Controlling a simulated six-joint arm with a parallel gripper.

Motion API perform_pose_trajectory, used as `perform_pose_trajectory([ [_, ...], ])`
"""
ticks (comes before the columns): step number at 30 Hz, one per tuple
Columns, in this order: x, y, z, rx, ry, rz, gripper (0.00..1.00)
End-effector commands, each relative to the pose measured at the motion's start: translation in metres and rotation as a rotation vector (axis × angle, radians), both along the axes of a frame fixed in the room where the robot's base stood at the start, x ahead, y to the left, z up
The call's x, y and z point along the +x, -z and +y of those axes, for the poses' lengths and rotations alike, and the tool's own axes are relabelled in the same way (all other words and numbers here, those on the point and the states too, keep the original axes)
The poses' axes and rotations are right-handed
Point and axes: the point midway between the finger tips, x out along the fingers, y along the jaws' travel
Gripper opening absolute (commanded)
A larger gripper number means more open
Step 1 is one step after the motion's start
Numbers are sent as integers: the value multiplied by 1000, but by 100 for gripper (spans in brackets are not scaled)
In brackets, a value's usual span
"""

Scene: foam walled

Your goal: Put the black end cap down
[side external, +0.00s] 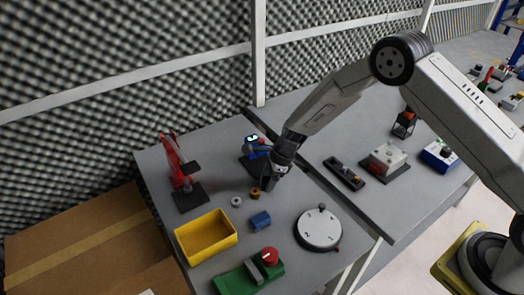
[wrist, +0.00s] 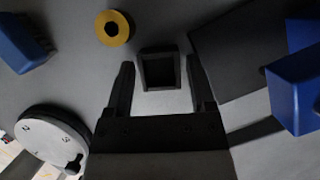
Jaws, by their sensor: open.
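The black end cap (wrist: 145,72) is a small, square, hollow black piece. In the wrist view it lies on the grey table top, between and slightly beyond my fingertips. My gripper (wrist: 160,64) is open, with one finger on each side of the cap and a visible gap to each. In the side external view my gripper (side external: 269,187) is low over the table, beside a brass ring (side external: 255,192). I cannot make out the cap there against the dark fingers.
The brass ring (wrist: 126,27) and a blue block (wrist: 22,44) lie near the cap. A black base plate (wrist: 232,60) with a blue part (wrist: 295,95) is close on the right. A dial (side external: 319,228), yellow bin (side external: 207,252) and red press (side external: 179,165) stand around.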

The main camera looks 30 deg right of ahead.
Motion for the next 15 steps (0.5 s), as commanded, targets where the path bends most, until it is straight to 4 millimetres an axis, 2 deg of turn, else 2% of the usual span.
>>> perform_pose_trajectory([
  [13,0,0,0,0,0,0,71],
  [14,0,0,0,0,0,0,67],
  [15,0,0,0,0,0,0,55],
])
